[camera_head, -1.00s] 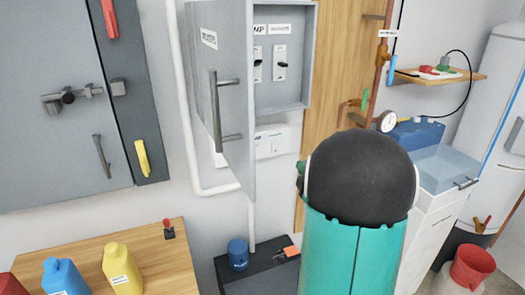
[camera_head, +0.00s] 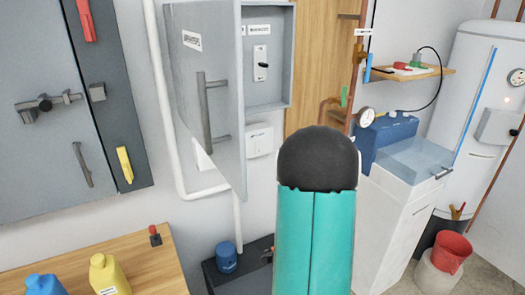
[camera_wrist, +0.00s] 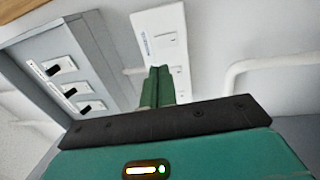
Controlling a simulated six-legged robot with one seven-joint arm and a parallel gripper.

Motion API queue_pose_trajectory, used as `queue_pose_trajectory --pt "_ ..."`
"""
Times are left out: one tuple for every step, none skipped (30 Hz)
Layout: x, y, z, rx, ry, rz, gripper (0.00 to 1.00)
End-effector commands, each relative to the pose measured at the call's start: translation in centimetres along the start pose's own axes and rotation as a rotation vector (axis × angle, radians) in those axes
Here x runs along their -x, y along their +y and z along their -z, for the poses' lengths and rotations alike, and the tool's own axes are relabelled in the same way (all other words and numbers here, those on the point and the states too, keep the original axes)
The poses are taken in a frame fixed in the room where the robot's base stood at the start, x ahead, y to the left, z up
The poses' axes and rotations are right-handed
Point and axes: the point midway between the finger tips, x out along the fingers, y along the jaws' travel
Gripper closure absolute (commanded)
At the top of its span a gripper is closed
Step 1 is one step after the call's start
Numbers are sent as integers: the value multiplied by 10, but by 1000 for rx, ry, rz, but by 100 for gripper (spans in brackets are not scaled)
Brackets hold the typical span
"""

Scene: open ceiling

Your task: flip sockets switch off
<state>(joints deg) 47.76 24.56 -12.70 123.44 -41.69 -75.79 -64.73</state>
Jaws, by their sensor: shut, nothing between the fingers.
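An open grey cabinet (camera_head: 272,108) hangs on the wall in the head view. Inside, the sockets switch (camera_head: 260,64) shows as a white plate with a dark lever, under a label (camera_head: 258,29) that seems to read SOCKETS. In the wrist view the cabinet is at the left, with three white switch plates with dark levers (camera_wrist: 62,66) in a row; their labels are too small to read. My gripper (camera_wrist: 158,72) is shut and empty, to the right of the switches and apart from them, in front of a white wall box (camera_wrist: 160,40). My arm hides it in the head view.
The cabinet door (camera_head: 207,90) stands open at the left, hiding part of the inside. A white pipe (camera_head: 160,100) runs down the wall. A blue toolbox (camera_head: 385,135), white cabinet (camera_head: 390,220) and boiler (camera_head: 475,90) stand right. A wooden table (camera_head: 130,262) is lower left.

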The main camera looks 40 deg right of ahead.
Motion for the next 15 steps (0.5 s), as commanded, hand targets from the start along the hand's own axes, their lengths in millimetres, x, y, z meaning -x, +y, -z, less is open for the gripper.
queue_pose_trajectory --pt "-10 -1 2 0 4 0 100" --pt "-16 -1 2 0 3 1 100" --pt "-24 -1 2 0 3 -1 100" --pt "-30 -1 3 -1 3 0 100" --pt "-37 -1 3 -1 4 -1 100" --pt "-45 -1 3 -1 4 1 100" --pt "-51 -1 4 0 4 0 100" --pt "-57 -1 4 -1 4 -1 100" --pt "-66 -1 5 -1 5 0 100" --pt "-71 -1 5 -1 5 0 100" --pt "-78 -1 5 -1 5 0 100" --pt "-85 -1 5 -1 5 0 100" --pt "-91 -1 5 -1 4 -1 100" --pt "-96 -1 5 -1 4 0 100" --pt "-102 -1 5 -1 3 1 100"
